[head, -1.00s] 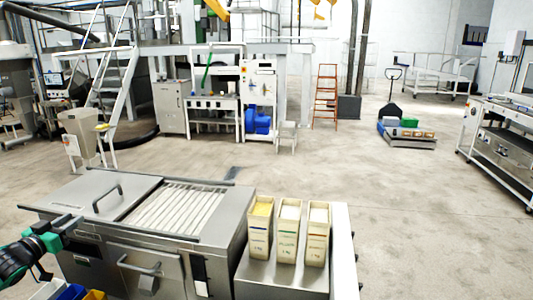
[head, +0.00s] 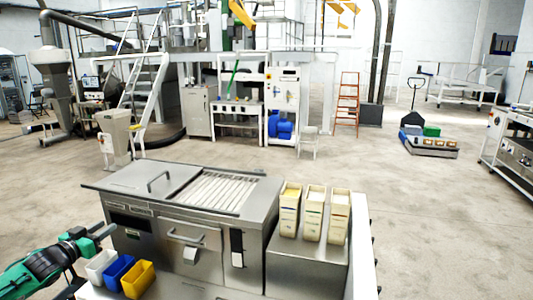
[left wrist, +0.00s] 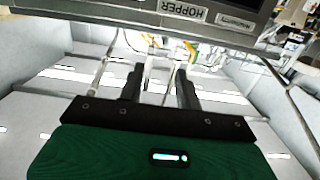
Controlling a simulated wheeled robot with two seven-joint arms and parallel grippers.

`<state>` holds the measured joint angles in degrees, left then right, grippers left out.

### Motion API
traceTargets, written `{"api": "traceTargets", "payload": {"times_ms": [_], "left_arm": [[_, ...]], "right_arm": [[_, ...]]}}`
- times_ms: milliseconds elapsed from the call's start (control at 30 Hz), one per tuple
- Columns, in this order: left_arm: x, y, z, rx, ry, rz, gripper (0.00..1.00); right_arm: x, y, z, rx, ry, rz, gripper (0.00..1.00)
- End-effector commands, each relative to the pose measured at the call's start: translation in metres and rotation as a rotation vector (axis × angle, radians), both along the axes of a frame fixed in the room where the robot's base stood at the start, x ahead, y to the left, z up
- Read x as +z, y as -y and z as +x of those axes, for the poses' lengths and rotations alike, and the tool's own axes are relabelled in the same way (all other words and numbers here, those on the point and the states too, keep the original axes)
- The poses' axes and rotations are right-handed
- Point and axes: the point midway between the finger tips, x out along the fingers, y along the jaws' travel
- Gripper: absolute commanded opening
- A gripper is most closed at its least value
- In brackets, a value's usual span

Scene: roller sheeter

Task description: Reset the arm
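My left arm comes in at the lower left of the head view, and its gripper (head: 103,234) is beside the left end of the steel sheeter (head: 132,228). In the left wrist view the two dark fingers of this gripper (left wrist: 158,84) stand apart with nothing between them, so it is open. A steel panel (left wrist: 140,8) with a "HOPPER" label crosses the top of that view, beyond the fingertips. No gap or contact between fingers and panel can be judged. My right gripper is not in view.
White, blue and yellow bins (head: 120,270) stand below and right of my left gripper. Three tall ingredient containers (head: 313,215) stand on a steel surface at the sheeter's right. A pallet truck (head: 428,142) stands farther back.

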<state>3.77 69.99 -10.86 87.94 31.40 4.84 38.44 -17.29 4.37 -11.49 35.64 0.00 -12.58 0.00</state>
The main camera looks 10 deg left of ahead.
Motion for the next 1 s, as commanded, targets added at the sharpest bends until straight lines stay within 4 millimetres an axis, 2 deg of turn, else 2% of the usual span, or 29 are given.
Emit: {"api": "traceTargets", "payload": {"times_ms": [267, 367, 467, 600, 700, 833, 1000], "left_arm": [[-0.067, 0.05, -0.012, -0.006, -0.123, 0.012, 0.34], [-0.097, 0.076, -0.022, -0.01, -0.183, 0.02, 0.34], [-0.134, 0.111, -0.037, -0.018, -0.261, 0.033, 0.34], [-0.192, 0.179, -0.078, -0.033, -0.41, 0.062, 0.34], [-0.223, 0.226, -0.114, -0.045, -0.518, 0.091, 0.34], [-0.248, 0.279, -0.166, -0.056, -0.653, 0.126, 0.34], [-0.257, 0.333, -0.235, -0.063, -0.822, 0.161, 0.34]], "right_arm": [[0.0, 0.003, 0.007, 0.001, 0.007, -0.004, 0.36], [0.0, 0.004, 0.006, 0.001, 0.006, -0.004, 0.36], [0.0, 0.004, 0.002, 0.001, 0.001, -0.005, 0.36], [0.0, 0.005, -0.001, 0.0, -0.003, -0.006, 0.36], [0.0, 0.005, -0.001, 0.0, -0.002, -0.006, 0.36], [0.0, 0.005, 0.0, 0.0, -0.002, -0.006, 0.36], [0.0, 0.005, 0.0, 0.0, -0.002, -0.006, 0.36]]}}
